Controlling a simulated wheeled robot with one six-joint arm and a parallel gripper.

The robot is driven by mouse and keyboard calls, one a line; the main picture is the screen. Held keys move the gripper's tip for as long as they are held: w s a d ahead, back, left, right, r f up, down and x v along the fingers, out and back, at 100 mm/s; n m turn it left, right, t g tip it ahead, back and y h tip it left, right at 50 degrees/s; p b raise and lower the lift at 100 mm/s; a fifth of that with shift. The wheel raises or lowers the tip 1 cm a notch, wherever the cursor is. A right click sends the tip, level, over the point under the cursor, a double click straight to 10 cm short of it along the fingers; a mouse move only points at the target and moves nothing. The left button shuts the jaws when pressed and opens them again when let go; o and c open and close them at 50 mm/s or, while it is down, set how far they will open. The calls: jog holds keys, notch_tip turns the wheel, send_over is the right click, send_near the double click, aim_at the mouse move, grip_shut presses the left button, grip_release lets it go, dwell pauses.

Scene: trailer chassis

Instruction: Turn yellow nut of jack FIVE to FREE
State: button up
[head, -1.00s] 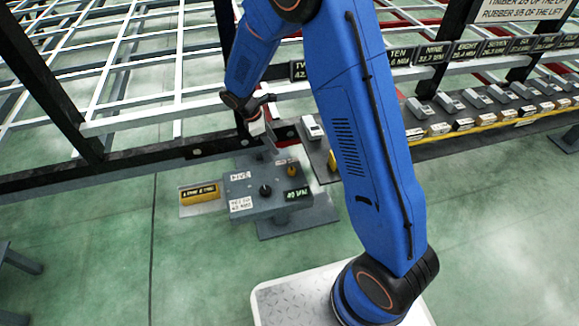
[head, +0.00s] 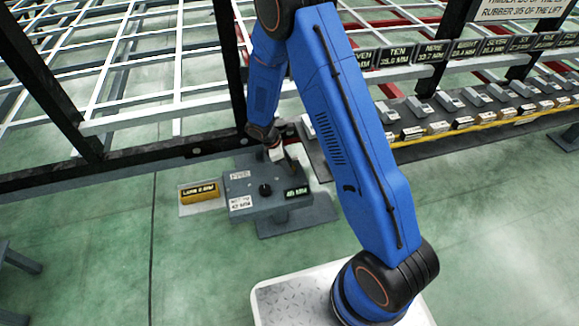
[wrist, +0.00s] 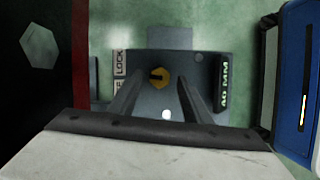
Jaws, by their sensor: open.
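The yellow nut (wrist: 157,77) shows in the wrist view on top of a grey jack box (wrist: 150,105), with a dark mark on its face. My gripper (wrist: 156,86) is open, its two dark fingers on either side of the nut in this view. I cannot tell whether they touch it or hover above it. A LOCK label (wrist: 120,62) is left of the nut; the label below it is partly hidden by a finger. In the head view my gripper (head: 284,160) is low over the right back of the grey box (head: 250,200), largely hiding the nut. No jack number is readable.
The box has a black knob (head: 265,190) and a green-lettered display (head: 297,192). A dark beam (head: 110,165) runs behind. A row of numbered signs (head: 432,52) and small units stands at right. The green floor in front is open.

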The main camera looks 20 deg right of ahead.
jog(key=shift+x, duration=0.8)
jog(key=c, duration=1.1)
jog(key=shift+n, duration=0.3)
jog(key=n, duration=0.1)
jog(key=n+t, duration=0.1)
jog(key=n, duration=0.1)
jog(key=n+t, duration=0.1)
jog(key=shift+s+n, duration=0.25)
jog(key=shift+n, duration=0.05)
jog(key=n, duration=0.2)
jog(key=n+t+y, duration=0.1)
jog(key=n, duration=0.1)
jog(key=shift+s+d+n+t, duration=0.1)
jog(key=shift+n+t, duration=0.2)
jog(key=shift+n, duration=0.1)
jog(key=shift+n+y, duration=0.3)
